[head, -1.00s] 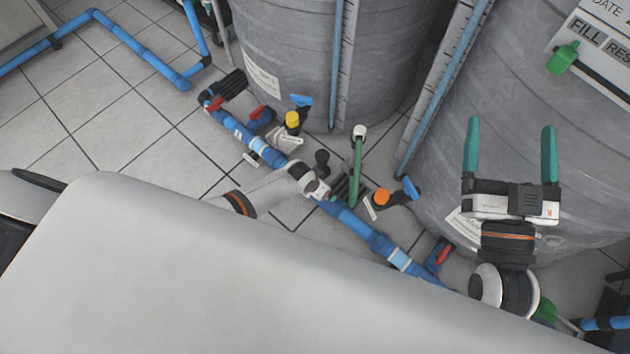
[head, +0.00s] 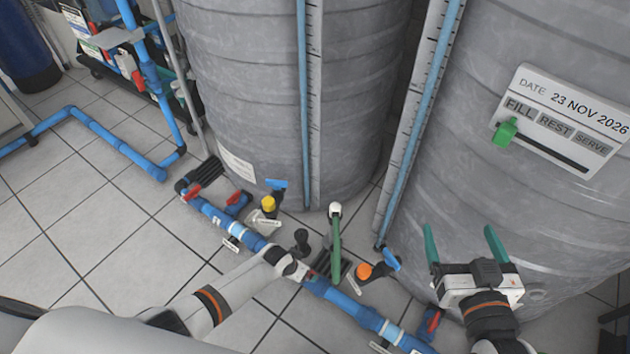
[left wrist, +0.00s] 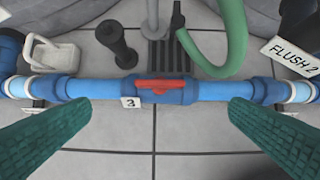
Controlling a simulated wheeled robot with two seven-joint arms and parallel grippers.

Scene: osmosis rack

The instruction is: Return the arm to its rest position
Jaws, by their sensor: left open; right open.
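My right gripper (head: 463,247) is open and empty, its two green fingers pointing up in front of the right grey tank (head: 470,150). My left arm comes in from the lower left of the head view. Its gripper (head: 318,270) is down at the blue pipe, and its fingers are mostly hidden there. In the left wrist view the left gripper (left wrist: 158,117) is open, with a green finger on each side. Between and beyond the fingers is a red valve handle (left wrist: 160,85) on the blue pipe (left wrist: 205,90), beside a tag marked 3. The handle lies along the pipe.
A second grey tank (head: 245,90) stands at the left. Yellow (head: 268,203) and orange (head: 363,270) knobs, a green hose (head: 336,245) and a FLUSH 2 tag (left wrist: 292,57) are near the pipe. A sign with a green slider (head: 505,132) is on the right tank.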

